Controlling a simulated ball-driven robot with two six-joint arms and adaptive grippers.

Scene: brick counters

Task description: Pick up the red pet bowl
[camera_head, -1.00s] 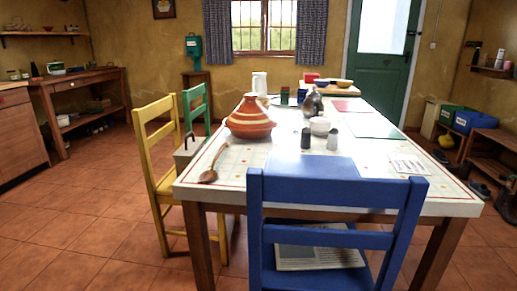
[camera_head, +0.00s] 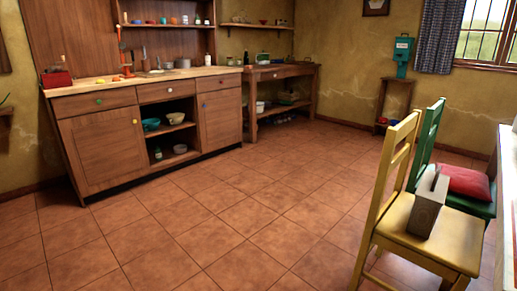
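I cannot make out a red pet bowl for certain in the head view. A small red item (camera_head: 382,121) sits low on the small wooden stand by the back wall, too small to identify. A teal bowl (camera_head: 151,124) and a pale bowl (camera_head: 175,118) stand on the open shelf of the wooden cabinet. Neither of my grippers is in view.
A wooden counter (camera_head: 150,80) with cabinets runs along the left wall; a red box (camera_head: 56,79) stands on it. A wooden side table (camera_head: 285,70) adjoins it. Yellow (camera_head: 445,235) and green (camera_head: 480,205) chairs stand at right. The tiled floor (camera_head: 220,215) between is clear.

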